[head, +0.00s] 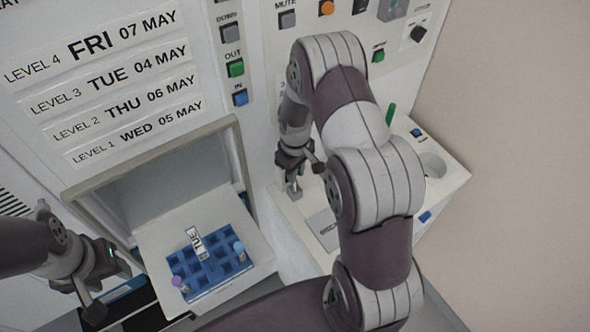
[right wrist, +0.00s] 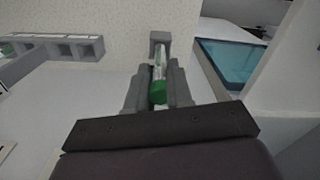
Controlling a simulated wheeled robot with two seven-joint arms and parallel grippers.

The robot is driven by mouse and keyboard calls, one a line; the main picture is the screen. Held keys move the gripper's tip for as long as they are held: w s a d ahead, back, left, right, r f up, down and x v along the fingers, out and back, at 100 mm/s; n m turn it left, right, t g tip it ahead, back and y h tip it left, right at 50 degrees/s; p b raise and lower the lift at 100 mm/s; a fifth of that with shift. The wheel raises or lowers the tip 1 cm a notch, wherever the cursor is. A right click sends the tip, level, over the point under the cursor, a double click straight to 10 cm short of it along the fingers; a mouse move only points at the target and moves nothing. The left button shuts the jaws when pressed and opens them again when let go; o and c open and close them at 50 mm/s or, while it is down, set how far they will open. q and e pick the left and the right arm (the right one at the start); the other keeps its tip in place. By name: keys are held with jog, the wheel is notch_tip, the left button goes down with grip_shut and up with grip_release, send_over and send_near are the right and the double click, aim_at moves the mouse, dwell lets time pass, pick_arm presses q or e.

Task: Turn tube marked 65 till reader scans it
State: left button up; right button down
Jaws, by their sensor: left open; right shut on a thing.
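In the right wrist view a clear tube with a green cap (right wrist: 158,92) sits between the two fingers of my right gripper (right wrist: 158,85), which is shut on it. No number on this tube is readable. A small grey block (right wrist: 160,38) stands just beyond the tube. In the head view my right gripper (head: 294,188) points down over the white counter at the right, and the tube is hidden there. My left gripper (head: 105,285) is open and empty at the lower left. Which part is the reader, I cannot tell.
A blue rack (head: 215,270) with a few capped tubes and a "TUE" label stands on a pulled-out white shelf (head: 152,240). A counter at right has a round hole (head: 432,165). Labelled buttons (head: 235,69) line the panel. A grey strip with slots (right wrist: 60,48) is at left.

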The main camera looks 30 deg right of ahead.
jog(key=shift+f, duration=0.15)
jog(key=shift+f+b, duration=0.45)
jog(key=shift+f, duration=0.05)
jog(key=c, duration=0.9)
grip_release()
jog(key=shift+c, duration=0.2)
notch_tip(320, 180, up, 12)
jog(key=b, duration=0.3)
jog(key=shift+f, duration=0.25)
jog(key=shift+r, duration=0.6)
